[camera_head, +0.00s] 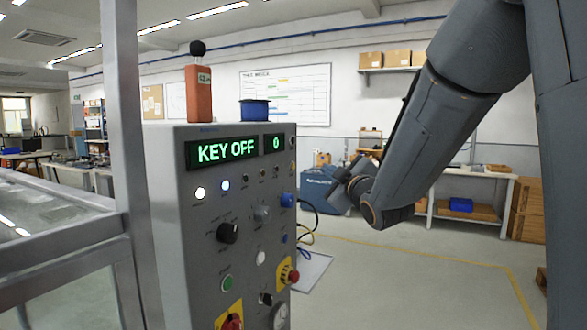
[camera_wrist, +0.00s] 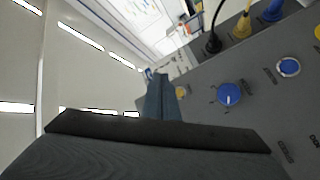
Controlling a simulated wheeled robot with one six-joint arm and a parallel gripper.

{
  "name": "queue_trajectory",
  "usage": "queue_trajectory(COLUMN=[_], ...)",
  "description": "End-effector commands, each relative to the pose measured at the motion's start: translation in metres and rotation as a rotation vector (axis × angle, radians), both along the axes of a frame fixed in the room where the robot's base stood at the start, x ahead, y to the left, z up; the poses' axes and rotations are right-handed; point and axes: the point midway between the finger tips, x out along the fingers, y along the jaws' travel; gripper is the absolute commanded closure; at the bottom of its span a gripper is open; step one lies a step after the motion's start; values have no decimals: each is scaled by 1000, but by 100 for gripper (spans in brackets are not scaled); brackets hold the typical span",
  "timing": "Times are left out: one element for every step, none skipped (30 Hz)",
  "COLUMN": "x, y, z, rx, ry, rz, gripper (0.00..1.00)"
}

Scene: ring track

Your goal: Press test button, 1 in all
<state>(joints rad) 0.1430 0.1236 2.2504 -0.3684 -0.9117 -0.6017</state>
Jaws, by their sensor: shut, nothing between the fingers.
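A grey control panel (camera_head: 170,215) stands left of centre in the head view, its display (camera_head: 233,150) reading "KEY OFF" and "0". Its front has a green button (camera_head: 227,283) and a white button (camera_head: 260,257). I cannot read which one is the test button. A small blue button (camera_head: 285,238) is at the right edge; a ringed blue button (camera_wrist: 288,67) and a blue knob (camera_wrist: 229,94) show in the wrist view. My gripper (camera_head: 335,192) is right of the panel and apart from it. Its fingers (camera_wrist: 162,97) are shut and empty in the wrist view.
An orange handheld unit (camera_head: 199,95) and a blue spool (camera_head: 254,111) sit on top. A metal frame (camera_head: 125,150) stands at left. Floor at right is free.

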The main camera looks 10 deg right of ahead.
Motion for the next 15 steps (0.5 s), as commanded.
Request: queue_trajectory(x=[5, 7, 10, 12, 15, 18, 20, 22, 25, 27, 29, 31, 33, 34, 35], y=[7, 10, 15, 18, 21, 25, 28, 31, 34, 37, 39, 42, 44, 45, 47], z=[-1, 0, 0, 0, 0, 0, 0, 0, 0, -1, -1, -1, -1, -1, -1], rx=[1, 0, 1, 1, 0, 1, 1, 1, 0, 0, 0, 0, 0, 1, 1], ry=[1, 0, 0, 0, 1, 0, 0, 0, -1, -1, 0, -1, -1, -1, -1], rz=[2, 3, 3, 3, 2, 1, 3, 1, 1, 1, 1, 1, 0, -1, -1], gripper=[100, 100, 100, 100, 100, 100, 100, 100, 100, 100, 100, 100, 100, 100, 100])
